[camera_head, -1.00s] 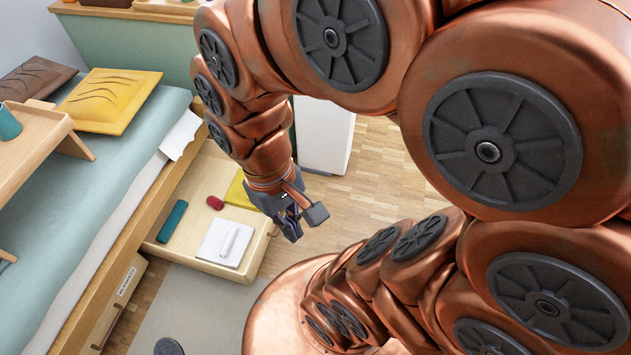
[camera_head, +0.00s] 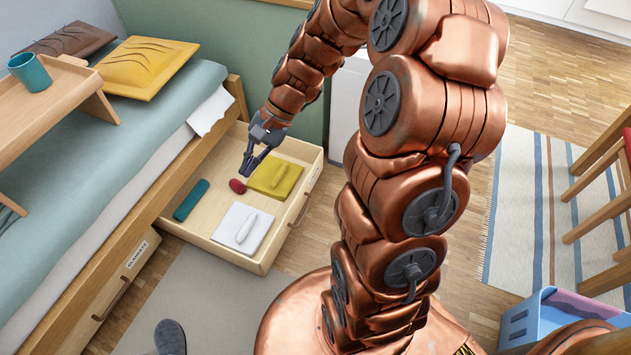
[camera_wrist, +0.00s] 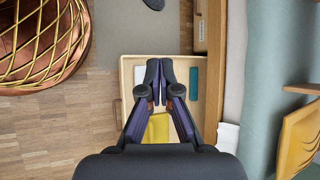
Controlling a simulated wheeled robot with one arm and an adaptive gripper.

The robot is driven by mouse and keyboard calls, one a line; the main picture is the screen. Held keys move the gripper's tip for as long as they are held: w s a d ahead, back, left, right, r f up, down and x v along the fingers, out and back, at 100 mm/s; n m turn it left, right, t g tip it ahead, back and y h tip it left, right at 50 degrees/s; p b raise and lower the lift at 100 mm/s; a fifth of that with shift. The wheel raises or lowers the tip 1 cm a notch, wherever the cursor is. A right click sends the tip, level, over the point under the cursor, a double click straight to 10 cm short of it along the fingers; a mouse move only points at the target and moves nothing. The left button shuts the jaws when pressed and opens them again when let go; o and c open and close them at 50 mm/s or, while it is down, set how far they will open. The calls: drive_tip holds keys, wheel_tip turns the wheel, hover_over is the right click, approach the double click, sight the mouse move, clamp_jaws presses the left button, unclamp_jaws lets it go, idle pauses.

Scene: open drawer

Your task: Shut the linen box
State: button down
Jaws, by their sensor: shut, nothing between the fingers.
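A pale wooden drawer box (camera_head: 222,252) stands pulled out from under the bed; it also shows in the wrist view (camera_wrist: 125,82). Its front panel with a handle (camera_head: 302,212) faces right, away from the bed; no label on it can be read. Inside lie a teal roll (camera_head: 191,200), a red item (camera_head: 237,186), a yellow folded cloth (camera_head: 275,178) and a white folded cloth (camera_head: 243,228). My gripper (camera_head: 246,172) is shut and empty. It appears over the drawer's far part in the head view and over its contents in the wrist view (camera_wrist: 160,78); its height is unclear.
A shut box labelled BLANKETS (camera_head: 136,255) sits under the bed nearer me. A grey mat (camera_head: 200,300) with a dark slipper (camera_head: 170,338) lies in front. A striped rug (camera_head: 535,210), wooden chair (camera_head: 600,190) and blue crate (camera_head: 545,315) are at right.

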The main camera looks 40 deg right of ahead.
drive_tip(key=w+d+f+m+t+b, duration=0.3)
drive_tip(key=w+d+f+m, duration=0.25)
drive_tip(key=d+f, duration=0.4)
drive_tip(key=w+d+f+m+t+b, duration=0.3)
drive_tip(key=w+d+f+m, duration=0.25)
drive_tip(key=d+f, duration=0.35)
drive_tip(key=s+d+f+m+t+h+b, duration=0.35)
drive_tip(key=d+f+m, duration=0.55)
drive_tip(key=d+f, duration=0.85)
drive_tip(key=g+b, duration=0.1)
drive_tip(key=b, duration=0.6)
approach(309, 178)
drive_tip(key=shift+y, duration=0.25)
drive_tip(key=x, duration=0.3)
drive_tip(key=f+x, duration=0.1)
drive_tip(key=x, duration=0.1)
drive_tip(key=shift+s+d, duration=0.2)
drive_tip(key=shift+d, duration=0.1)
drive_tip(key=shift+w+a+r, duration=0.2)
drive_tip(key=shift+w+a, duration=0.2)
drive_tip(key=shift+w, duration=0.25)
